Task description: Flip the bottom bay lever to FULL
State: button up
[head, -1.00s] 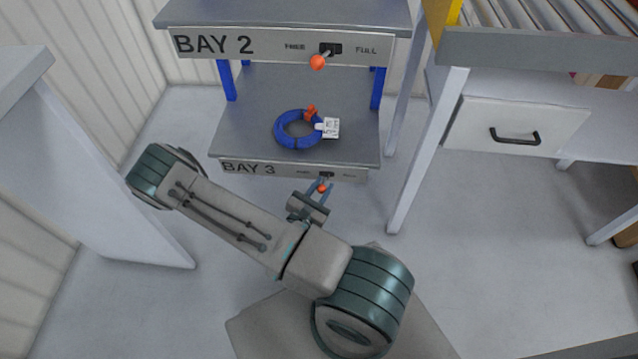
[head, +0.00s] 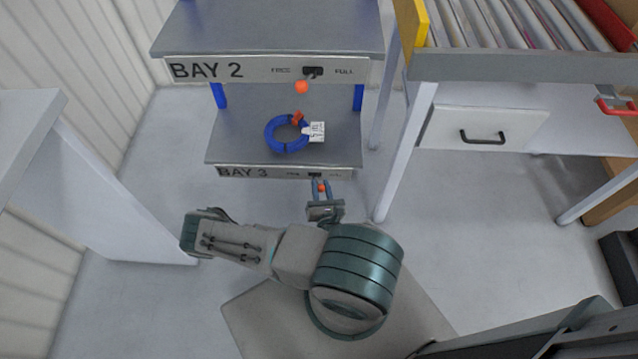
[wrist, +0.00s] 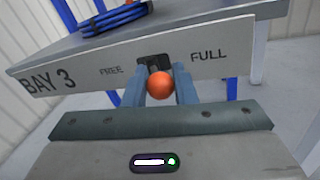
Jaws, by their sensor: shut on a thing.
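The bottom bay lever is on the BAY 3 front plate (head: 243,172), with an orange ball knob (head: 321,187) on its end. The plate reads FREE on the left and FULL on the right. The knob sits slightly right of the middle of its dark slot (wrist: 153,60), on the FULL side. My gripper (wrist: 160,88) is shut on the knob, one blue-grey finger on each side. In the head view my gripper (head: 321,189) is just in front of the plate.
A blue cable reel (head: 287,134) with a white tag lies on the BAY 3 shelf. The BAY 2 lever (head: 302,87) above leans toward FREE. A table leg (head: 403,155) stands right of the rack, and a white panel (head: 100,190) stands at left.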

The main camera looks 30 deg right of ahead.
jog(key=shift+n+y, duration=0.3)
jog(key=shift+y, duration=0.2)
jog(key=o, duration=1)
jog(key=shift+d, duration=0.1)
jog(key=shift+c, duration=0.2)
